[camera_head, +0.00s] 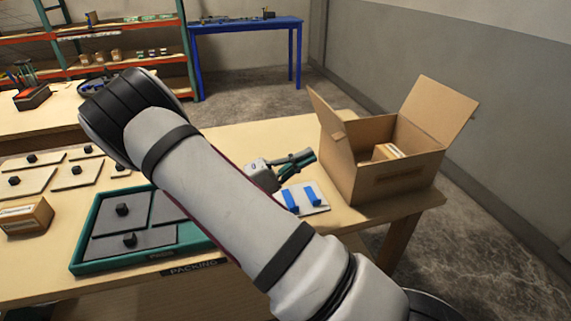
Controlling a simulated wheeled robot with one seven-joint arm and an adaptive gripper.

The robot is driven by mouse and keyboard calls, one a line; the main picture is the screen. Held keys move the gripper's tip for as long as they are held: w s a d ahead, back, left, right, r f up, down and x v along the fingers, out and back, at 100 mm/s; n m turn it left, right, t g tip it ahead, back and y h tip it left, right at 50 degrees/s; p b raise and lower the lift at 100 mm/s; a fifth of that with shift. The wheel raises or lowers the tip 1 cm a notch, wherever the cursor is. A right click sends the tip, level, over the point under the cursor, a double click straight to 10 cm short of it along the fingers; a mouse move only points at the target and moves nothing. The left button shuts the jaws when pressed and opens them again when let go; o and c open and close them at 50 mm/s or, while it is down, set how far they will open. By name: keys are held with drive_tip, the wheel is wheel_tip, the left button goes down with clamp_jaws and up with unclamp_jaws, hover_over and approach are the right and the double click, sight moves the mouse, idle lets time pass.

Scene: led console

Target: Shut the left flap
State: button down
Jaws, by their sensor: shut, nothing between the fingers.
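An open cardboard box (394,181) stands at the right end of the wooden table. Its left flap (327,112) stands up, leaning a little outward to the left. Its right flap (441,107) is also open and tilts outward to the right. A smaller brown carton (386,152) shows inside the box. My gripper (313,156) is shut and empty, just left of the box and below the left flap. I cannot tell whether its tips touch the box wall. My arm crosses the picture and hides part of the table.
Shelves (120,52) and a blue table (247,27) stand behind. Bare tabletop lies behind my gripper.

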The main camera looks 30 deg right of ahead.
drive_tip(key=shift+p+x, duration=0.3)
drive_tip(key=shift+x, duration=2.2)
drive_tip(key=shift+f, duration=0.1)
